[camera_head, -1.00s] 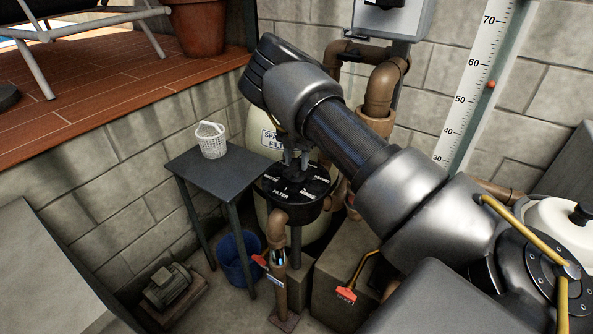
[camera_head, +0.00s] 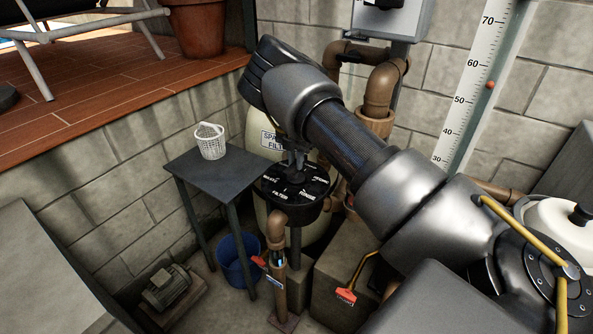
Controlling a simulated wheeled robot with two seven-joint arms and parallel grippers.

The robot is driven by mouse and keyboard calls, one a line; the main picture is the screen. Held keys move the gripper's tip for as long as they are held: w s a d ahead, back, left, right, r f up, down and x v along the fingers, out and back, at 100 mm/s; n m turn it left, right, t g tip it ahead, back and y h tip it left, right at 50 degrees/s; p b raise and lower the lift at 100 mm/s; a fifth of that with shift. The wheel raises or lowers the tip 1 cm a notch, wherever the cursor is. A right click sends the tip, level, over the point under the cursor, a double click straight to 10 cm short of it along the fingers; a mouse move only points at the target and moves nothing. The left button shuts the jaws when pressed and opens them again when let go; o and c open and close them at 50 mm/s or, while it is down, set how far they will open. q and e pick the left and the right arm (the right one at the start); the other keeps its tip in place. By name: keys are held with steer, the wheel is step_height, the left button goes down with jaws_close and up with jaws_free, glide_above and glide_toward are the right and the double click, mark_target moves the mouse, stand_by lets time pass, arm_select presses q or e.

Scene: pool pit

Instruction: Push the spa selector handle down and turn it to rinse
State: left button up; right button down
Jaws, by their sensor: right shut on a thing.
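The spa selector is a round black valve top (camera_head: 286,203) with white lettering, on a pipe stand in front of the cream spa filter tank (camera_head: 258,228). "FILTER" reads at its front edge, and "RINSE" reads to the right of that. My right arm comes in from the right, and its gripper (camera_head: 294,172) points down onto the middle of the valve top. It is shut on the selector handle, which is mostly hidden under the gripper and wrist. The handle's exact direction and height cannot be told. My left gripper is not in view.
A dark table (camera_head: 212,173) with a white basket (camera_head: 210,142) stands left of the valve. Brown pipes (camera_head: 381,88) rise behind my arm. A red-tagged yellow handle (camera_head: 347,295) sits front right.

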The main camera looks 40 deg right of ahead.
steer(key=shift+f, duration=0.5)
steer(key=shift+a+r+m+p, duration=0.15)
steer(key=shift+m+p, duration=0.15)
steer(key=shift+m, duration=1.5)
steer(key=m+p, duration=0.1)
steer(key=m, duration=0.3)
steer(key=shift+s, duration=0.1)
steer(key=m, duration=0.4)
steer(key=shift+f, duration=0.2)
steer(key=c, duration=1.2)
jaws_free()
steer(key=shift+c, duration=0.2)
